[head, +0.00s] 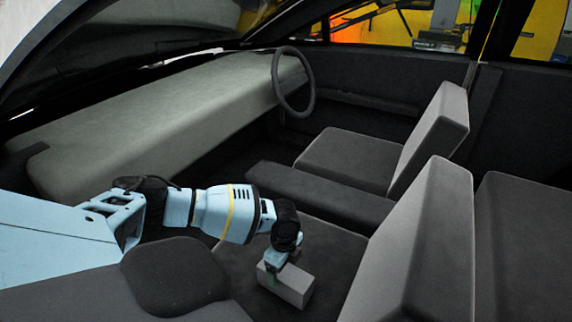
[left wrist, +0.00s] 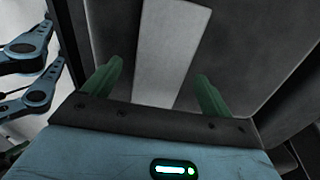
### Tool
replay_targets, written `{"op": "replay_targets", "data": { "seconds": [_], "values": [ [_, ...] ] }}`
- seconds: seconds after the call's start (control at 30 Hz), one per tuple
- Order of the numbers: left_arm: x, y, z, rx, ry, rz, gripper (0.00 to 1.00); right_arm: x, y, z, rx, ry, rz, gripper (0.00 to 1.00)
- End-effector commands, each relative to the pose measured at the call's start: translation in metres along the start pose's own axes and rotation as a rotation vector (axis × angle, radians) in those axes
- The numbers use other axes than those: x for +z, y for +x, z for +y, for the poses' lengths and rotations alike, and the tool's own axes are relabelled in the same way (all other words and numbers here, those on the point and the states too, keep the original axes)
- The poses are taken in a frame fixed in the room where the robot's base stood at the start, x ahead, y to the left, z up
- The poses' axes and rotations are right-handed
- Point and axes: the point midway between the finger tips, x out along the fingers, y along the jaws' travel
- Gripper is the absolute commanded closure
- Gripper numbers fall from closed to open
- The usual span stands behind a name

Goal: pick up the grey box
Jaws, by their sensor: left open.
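The grey box (head: 292,286) lies on the near car seat (head: 335,248) in the head view. In the left wrist view, a light grey surface, apparently the box (left wrist: 168,50), runs from the top edge down between the two green fingers of my left gripper (left wrist: 158,90). The fingers are apart, with a gap on each side of it. Whether they touch the box is unclear. My right gripper is not in view.
The near seat's backrest (head: 425,245) rises right of the box. A dark centre console (head: 320,195) lies behind this seat, with the far seat (head: 350,158) beyond. The dashboard (head: 165,115) and steering wheel (head: 293,82) are farther off. The seat around the box is clear.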

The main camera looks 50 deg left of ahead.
Motion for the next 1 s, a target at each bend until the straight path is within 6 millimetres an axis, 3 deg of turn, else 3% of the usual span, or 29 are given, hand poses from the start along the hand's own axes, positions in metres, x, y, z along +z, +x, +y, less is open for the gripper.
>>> {"op": "replay_targets", "data": {
  "seconds": [0.27, 0.6, 0.9, 1.0],
  "values": [
    [-0.001, 0.013, 0.000, 0.000, 0.001, 0.000, 0.15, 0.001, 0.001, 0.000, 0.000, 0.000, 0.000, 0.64],
    [-0.003, 0.057, 0.001, 0.001, 0.001, 0.000, 0.15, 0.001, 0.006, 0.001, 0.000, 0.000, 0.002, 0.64],
    [-0.003, 0.061, 0.000, 0.000, 0.001, 0.000, 0.15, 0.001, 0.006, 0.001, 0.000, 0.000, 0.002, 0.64],
    [-0.003, 0.061, 0.000, -0.001, 0.001, 0.000, 0.26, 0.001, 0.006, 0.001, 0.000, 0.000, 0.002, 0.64]
  ]
}}
